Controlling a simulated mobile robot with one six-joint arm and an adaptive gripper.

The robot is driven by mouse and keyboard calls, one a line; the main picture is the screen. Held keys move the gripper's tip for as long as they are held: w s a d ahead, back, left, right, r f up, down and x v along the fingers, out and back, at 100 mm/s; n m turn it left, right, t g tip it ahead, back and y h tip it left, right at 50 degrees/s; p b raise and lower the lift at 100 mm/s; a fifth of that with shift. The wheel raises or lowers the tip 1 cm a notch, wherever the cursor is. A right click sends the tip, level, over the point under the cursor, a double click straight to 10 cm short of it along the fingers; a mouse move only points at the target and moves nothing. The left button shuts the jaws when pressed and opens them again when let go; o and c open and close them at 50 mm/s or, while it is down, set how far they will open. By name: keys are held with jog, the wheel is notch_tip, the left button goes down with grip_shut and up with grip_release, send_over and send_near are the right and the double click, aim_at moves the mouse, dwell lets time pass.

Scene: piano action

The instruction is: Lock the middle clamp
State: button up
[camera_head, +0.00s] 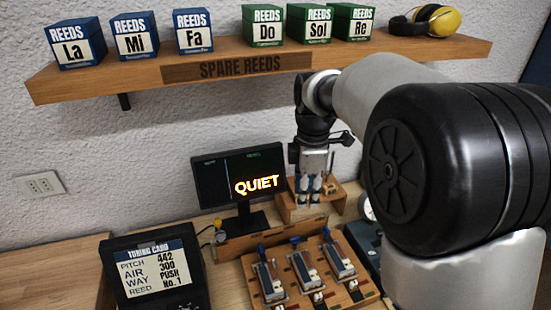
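A wooden board (283,292) on the bench carries three metal reed units side by side, each with a blue-tipped clamp lever at its back end. The middle clamp (296,240) has its blue tip at the back of the middle unit (303,270). The left clamp (262,248) and right clamp (327,233) flank it. Whether each lever is locked is too small to tell. My gripper (309,200) points down, above and behind the middle clamp in the picture, apart from it. Its fingers are small and dark, and their opening is unclear.
A wooden stand (343,196) is behind my gripper. A monitor (240,178) reading "QUIET" is to its left, and a tuning card screen (155,272) at front left. A shelf (225,71) with reed boxes and earmuffs (436,19) hangs above. My arm covers the right side.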

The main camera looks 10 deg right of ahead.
aim_at(298, 237)
jog(key=w+f+n+b, duration=0.1)
jog(key=f+b, duration=0.1)
jog(key=f, duration=0.5)
jog(key=w+f+n+b, duration=0.1)
jog(key=f, duration=0.5)
jog(key=w+f+b, duration=0.1)
jog(key=f+b, duration=0.1)
jog(key=f, duration=0.5)
jog(key=shift+w+f+n+g+b, duration=0.3)
jog(key=shift+f+n, duration=0.05)
jog(key=shift+n, duration=0.05)
grip_shut()
